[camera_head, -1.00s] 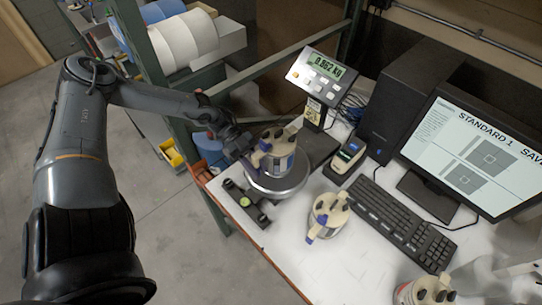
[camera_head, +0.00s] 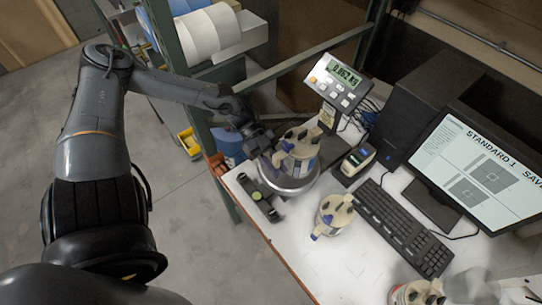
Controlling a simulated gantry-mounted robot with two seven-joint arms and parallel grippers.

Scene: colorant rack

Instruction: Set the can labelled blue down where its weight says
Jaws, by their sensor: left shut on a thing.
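A cream-topped can (camera_head: 301,150) with a blue part is over the round steel plate of the scale (camera_head: 290,186). My left gripper (camera_head: 270,148) comes in from the left and is shut on this can near its upper side. I cannot tell whether the can's base touches the plate. The scale display (camera_head: 344,76) appears to read 0.862 kg. A similar can (camera_head: 335,215) with a blue part stands on the white table to the right. Another can (camera_head: 416,294), with some red, is cut off at the bottom edge. The can labels are not readable.
A keyboard (camera_head: 404,228), a monitor (camera_head: 470,165) and a small handheld device (camera_head: 358,160) occupy the right side. A dark bar with a green round part (camera_head: 257,197) lies before the scale. White table (camera_head: 290,235) is clear around the middle can. A green rack post stands behind my arm.

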